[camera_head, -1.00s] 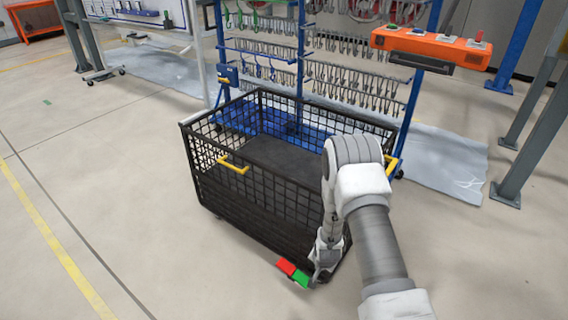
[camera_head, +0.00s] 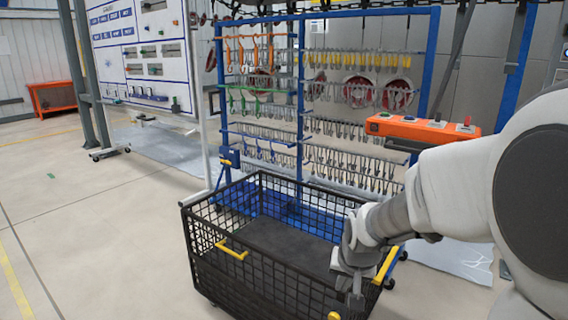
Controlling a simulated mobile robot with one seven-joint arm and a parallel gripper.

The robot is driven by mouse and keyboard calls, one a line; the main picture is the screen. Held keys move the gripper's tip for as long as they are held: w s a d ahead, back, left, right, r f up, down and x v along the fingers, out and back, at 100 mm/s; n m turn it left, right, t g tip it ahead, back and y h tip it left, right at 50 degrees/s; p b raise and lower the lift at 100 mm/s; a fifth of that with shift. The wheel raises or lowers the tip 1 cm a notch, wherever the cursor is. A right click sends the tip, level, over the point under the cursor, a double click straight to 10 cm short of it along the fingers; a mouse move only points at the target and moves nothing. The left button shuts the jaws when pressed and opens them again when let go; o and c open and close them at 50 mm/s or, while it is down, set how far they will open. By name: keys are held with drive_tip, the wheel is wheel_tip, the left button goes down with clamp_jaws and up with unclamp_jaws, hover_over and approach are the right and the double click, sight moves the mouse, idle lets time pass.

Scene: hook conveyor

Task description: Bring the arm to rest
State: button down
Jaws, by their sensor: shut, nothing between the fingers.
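My arm comes in from the right edge and bends down in front of the black wire-mesh cart (camera_head: 225,270). My gripper (camera_head: 354,302) hangs low at the cart's front right corner, near the bottom edge of the picture. It is shut and empty; its fingertips are not clearly visible. It overlaps the cart in the picture, and I cannot tell whether it touches it.
A blue rack (camera_head: 302,110) with rows of hooks stands behind the cart. An orange control box (camera_head: 422,130) with buttons is right of the rack, behind my arm. A white board (camera_head: 145,55) stands at the back left. The floor at left is clear.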

drive_tip(key=s+r+n, duration=0.1)
drive_tip(key=s+r, duration=0.3)
drive_tip(key=s, duration=0.3)
drive_tip(key=s+d+r+n, duration=0.1)
drive_tip(key=s+r, duration=0.3)
drive_tip(key=s, duration=0.3)
drive_tip(key=s+r+n, duration=0.1)
drive_tip(key=s+r, duration=0.3)
drive_tip(key=s, duration=0.3)
wheel_tip(320, 180, up, 22)
drive_tip(key=p, duration=2.1)
drive_tip(key=shift+s+d+f+t+p, duration=0.2)
drive_tip(key=shift+f+t+p, duration=0.1)
drive_tip(key=shift+p, duration=0.1)
